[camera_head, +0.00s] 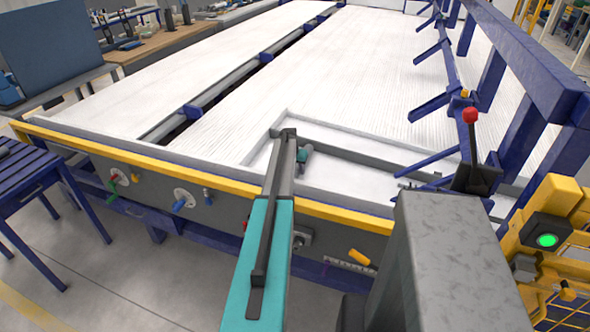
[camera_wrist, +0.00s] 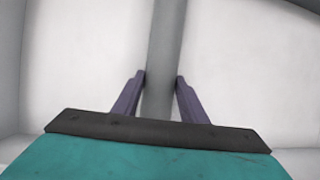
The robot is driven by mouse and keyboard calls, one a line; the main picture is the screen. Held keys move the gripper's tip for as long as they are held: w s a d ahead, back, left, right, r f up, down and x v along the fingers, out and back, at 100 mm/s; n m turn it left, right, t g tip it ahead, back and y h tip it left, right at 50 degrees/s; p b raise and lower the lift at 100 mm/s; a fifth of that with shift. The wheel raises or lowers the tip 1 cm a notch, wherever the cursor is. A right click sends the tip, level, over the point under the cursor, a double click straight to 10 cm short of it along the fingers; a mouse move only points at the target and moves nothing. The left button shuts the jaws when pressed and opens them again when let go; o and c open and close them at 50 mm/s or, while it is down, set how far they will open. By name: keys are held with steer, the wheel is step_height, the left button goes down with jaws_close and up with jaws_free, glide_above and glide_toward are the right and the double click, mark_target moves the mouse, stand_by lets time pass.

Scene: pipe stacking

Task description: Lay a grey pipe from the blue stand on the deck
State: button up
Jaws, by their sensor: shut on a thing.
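A grey pipe (camera_wrist: 166,35) runs up the middle of the wrist view, between the two purple fingers of my gripper (camera_wrist: 161,78), which is shut on it. Pale white surface lies beneath the pipe there; I cannot tell whether the pipe touches it. In the head view my teal arm reaches over the near edge of the white deck (camera_head: 350,60). My fingers are mostly hidden there, and a dark grey bar (camera_head: 375,163), likely the held pipe, extends right from the arm's end. A blue slatted stand (camera_head: 25,180) is at the left, with a grey object on it at the picture edge.
A yellow-edged panel (camera_head: 140,160) fronts the deck. Blue rails and angled arms (camera_head: 433,105) line its right side. A red-topped lever (camera_head: 470,130) and a yellow box with a green light (camera_head: 547,228) stand at the right. The deck's far part is clear.

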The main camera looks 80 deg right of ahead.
steer(key=shift+f, duration=0.1)
steer(key=o, duration=1.3)
steer(key=shift+c, duration=0.2)
steer(key=b+v, duration=0.3)
steer(key=v, duration=1.1)
steer(key=shift+d, duration=0.15)
